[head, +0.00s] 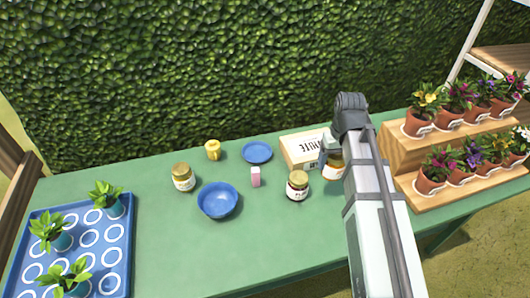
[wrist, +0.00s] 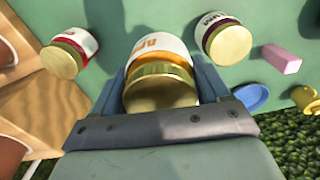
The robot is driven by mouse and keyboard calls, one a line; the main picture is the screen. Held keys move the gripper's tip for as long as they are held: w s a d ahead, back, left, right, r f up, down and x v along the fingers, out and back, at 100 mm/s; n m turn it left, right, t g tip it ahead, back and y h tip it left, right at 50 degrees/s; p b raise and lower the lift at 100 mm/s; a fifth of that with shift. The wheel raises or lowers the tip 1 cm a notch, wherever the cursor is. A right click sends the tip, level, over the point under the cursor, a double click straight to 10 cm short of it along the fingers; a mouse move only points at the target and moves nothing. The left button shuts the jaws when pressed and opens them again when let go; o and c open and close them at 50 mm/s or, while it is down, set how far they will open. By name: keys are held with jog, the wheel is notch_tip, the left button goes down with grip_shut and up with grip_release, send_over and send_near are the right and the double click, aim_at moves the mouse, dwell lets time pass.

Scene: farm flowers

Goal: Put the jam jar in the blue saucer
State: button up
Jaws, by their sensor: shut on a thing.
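My gripper (wrist: 160,88) is shut on a gold-lidded jar with a white label and orange contents (wrist: 165,62), upright between the fingers; it also shows in the head view (head: 334,168), partly behind my arm. I cannot tell whether it touches the table. A dark-filled jar (head: 298,186) stands to its left, and shows at upper right in the wrist view (wrist: 228,40). A red-trimmed jar (wrist: 70,52) is on the other side in the wrist view. I cannot read which label says jam. The empty blue saucer (head: 257,152) lies farther left, left of the white box.
The white box (head: 302,148) is just behind the held jar. A pink block (head: 255,177), a blue bowl (head: 217,200), a yellow mug (head: 213,150) and another gold-lidded jar (head: 182,177) stand left. Flower pots on a wooden stand (head: 405,158) are right.

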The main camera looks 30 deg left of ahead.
jog(key=w+a+n, duration=0.2)
jog(key=a+n, duration=0.1)
jog(key=a, duration=0.4)
jog(key=w+a+n, duration=0.2)
jog(key=w+a, duration=0.1)
jog(key=a, duration=0.5)
jog(key=n, duration=0.6)
send_over(257, 154)
jog(key=shift+w+a+f, duration=0.1)
jog(key=shift+f, duration=4.6)
jog(key=shift+f, duration=0.1)
jog(key=o, duration=1.4)
notch_tip(257, 154, up, 12)
jog(key=shift+r, duration=0.15)
